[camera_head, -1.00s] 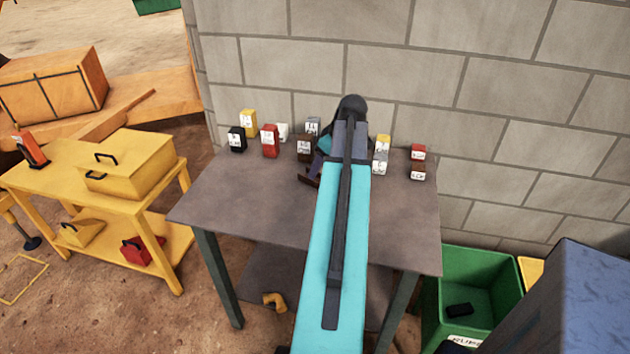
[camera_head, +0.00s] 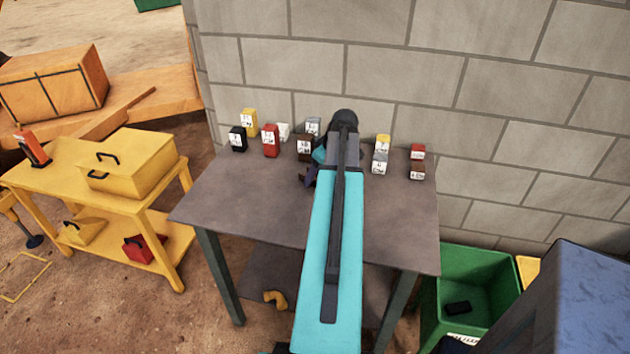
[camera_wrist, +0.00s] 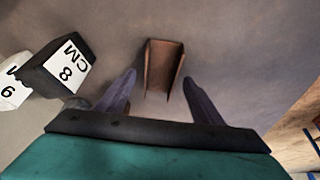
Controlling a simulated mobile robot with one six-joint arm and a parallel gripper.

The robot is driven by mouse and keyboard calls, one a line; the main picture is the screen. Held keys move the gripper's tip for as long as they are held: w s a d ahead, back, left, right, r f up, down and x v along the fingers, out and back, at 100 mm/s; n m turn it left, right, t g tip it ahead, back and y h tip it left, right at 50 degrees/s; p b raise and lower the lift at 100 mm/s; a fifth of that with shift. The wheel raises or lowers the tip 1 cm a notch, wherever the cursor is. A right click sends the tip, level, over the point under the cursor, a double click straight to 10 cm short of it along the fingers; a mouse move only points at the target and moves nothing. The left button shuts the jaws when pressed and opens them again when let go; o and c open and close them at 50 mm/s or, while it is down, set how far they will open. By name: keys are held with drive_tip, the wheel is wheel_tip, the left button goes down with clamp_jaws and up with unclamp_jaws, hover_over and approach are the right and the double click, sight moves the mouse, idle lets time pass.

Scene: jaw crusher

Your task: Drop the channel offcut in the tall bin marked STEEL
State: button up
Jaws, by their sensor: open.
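The channel offcut (camera_wrist: 164,66) is a short brown U-shaped piece lying on the grey tabletop. In the wrist view it sits ahead of and between the fingertips of my gripper (camera_wrist: 160,78), its near end reaching about between them. The fingers are apart and do not visibly grip it. In the head view my arm covers most of the gripper (camera_head: 308,176), and I cannot make out the offcut. I cannot read a STEEL marking on any bin.
Small labelled boxes stand along the table's back, including a black one (camera_head: 238,139), also left of my gripper in the wrist view (camera_wrist: 58,67). A green bin (camera_head: 480,275) holding a dark piece and a tall blue-grey object (camera_head: 590,300) stand right. A yellow bench (camera_head: 75,188) stands left.

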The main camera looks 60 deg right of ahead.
drive_tip(key=c, duration=1.5)
drive_tip(key=shift+c, duration=0.2)
drive_tip(key=shift+r, duration=0.15)
drive_tip(key=shift+r+b, duration=0.65)
drive_tip(key=shift+r, duration=0.85)
drive_tip(key=s+a+b, duration=0.1)
drive_tip(key=s+a, duration=0.1)
drive_tip(key=s, duration=0.1)
drive_tip(key=s+a+r+b, duration=0.1)
drive_tip(key=s+a, duration=0.2)
drive_tip(key=s, duration=0.1)
drive_tip(key=s+a+b, duration=0.1)
drive_tip(key=s+a, duration=0.2)
drive_tip(key=s, duration=0.1)
drive_tip(key=shift+a+r, duration=0.15)
drive_tip(key=shift+a, duration=0.05)
drive_tip(key=shift+s+a+b, duration=0.35)
drive_tip(key=shift+s+b, duration=0.15)
drive_tip(key=shift+b, duration=0.7)
drive_tip(key=shift+s+a+r+b, duration=0.2)
drive_tip(key=shift+s+a+b, duration=0.05)
drive_tip(key=shift+s+b, duration=0.15)
